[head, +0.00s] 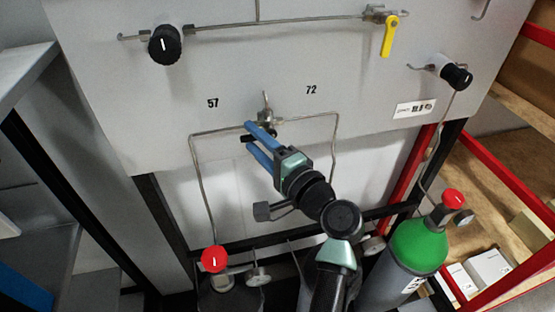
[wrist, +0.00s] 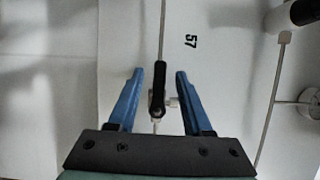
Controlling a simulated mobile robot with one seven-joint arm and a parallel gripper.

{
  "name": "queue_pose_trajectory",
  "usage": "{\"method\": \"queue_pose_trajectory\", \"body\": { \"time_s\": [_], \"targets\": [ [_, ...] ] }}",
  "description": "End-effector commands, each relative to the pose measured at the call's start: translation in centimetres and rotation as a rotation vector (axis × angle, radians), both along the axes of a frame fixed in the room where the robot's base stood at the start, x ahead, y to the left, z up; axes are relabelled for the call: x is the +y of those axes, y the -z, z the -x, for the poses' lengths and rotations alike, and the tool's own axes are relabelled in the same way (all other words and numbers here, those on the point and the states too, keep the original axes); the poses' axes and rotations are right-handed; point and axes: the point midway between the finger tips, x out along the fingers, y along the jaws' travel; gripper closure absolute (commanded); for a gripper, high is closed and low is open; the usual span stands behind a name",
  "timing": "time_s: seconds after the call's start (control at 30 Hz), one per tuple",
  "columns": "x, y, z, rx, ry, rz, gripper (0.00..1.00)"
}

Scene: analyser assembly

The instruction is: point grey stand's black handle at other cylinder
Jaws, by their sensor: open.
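The grey stand (head: 225,75) carries a valve (head: 268,118) between the labels 57 and 72. Its black handle (head: 246,138) points left, towards the 57 side. In the wrist view the black handle (wrist: 159,88) lies between my two blue fingers, with visible room on each side. My gripper (head: 250,134) is open around the handle; its fingers also show in the wrist view (wrist: 159,74). A cylinder with a red knob (head: 215,260) stands below the 57 side. Another cylinder below the 72 side is mostly hidden by my arm.
A green-topped grey cylinder (head: 418,246) stands at the right. Thin pipes (head: 202,185) run down from the valve on both sides. The panel also bears a black knob (head: 165,45), a yellow lever (head: 390,36) and another black knob (head: 457,77). Shelves flank the stand.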

Motion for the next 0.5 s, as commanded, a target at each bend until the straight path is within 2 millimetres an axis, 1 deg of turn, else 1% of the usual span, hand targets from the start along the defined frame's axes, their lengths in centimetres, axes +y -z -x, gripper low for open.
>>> {"method": "queue_pose_trajectory", "body": {
  "time_s": [0.07,0.3,0.4,0.5],
  "targets": [
    [-1.2,0.4,1.2,0.0,0.005,0.002,0.5],
    [-4.7,0.4,5.3,0.0,0.005,0.001,0.5],
    [-5.8,0.3,6.7,0.0,0.004,0.001,0.5],
    [-6.7,0.3,7.7,0.0,0.003,0.0,0.5]
  ]
}}
